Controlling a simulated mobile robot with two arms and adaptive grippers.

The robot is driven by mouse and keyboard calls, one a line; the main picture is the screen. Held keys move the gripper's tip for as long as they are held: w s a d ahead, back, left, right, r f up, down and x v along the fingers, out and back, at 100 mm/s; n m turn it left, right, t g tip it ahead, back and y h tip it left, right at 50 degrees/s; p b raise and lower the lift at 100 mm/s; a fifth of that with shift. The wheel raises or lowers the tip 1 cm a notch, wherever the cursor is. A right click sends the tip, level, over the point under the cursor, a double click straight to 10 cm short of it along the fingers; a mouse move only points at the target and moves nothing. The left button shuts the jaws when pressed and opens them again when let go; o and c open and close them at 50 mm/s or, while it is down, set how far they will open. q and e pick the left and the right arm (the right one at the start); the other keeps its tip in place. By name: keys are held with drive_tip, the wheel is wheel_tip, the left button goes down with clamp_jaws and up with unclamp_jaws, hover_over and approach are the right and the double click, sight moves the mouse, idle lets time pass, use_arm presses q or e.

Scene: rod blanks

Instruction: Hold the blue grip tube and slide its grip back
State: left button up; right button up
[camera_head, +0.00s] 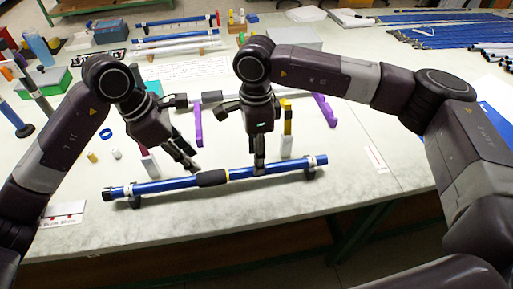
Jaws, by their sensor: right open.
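The blue grip tube (160,186) lies level across two small dark supports near the table's front edge. My right gripper (259,170) is open and points down at the tube, right of the yellow band. Its fingertips overlap the tube in the picture; I cannot tell whether they touch it.
Purple brackets (198,124) hold a grey rod behind the grippers. A small yellow cylinder (92,157), a white one (116,153) and a blue ring (105,134) lie at left. More blue rods (460,33) lie at back right. The table right of the tube is mostly clear.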

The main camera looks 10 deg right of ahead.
drive_tip(key=shift+w+d+r+t, duration=0.15)
drive_tip(key=shift+w+r+t, duration=0.15)
drive_tip(key=shift+w, duration=0.2)
drive_tip(key=shift+w+f, duration=0.1)
drive_tip(key=shift+f, duration=0.05)
wheel_tip(320, 180, down, 7)
drive_tip(key=shift+f, duration=0.15)
drive_tip(key=shift+c, duration=0.5)
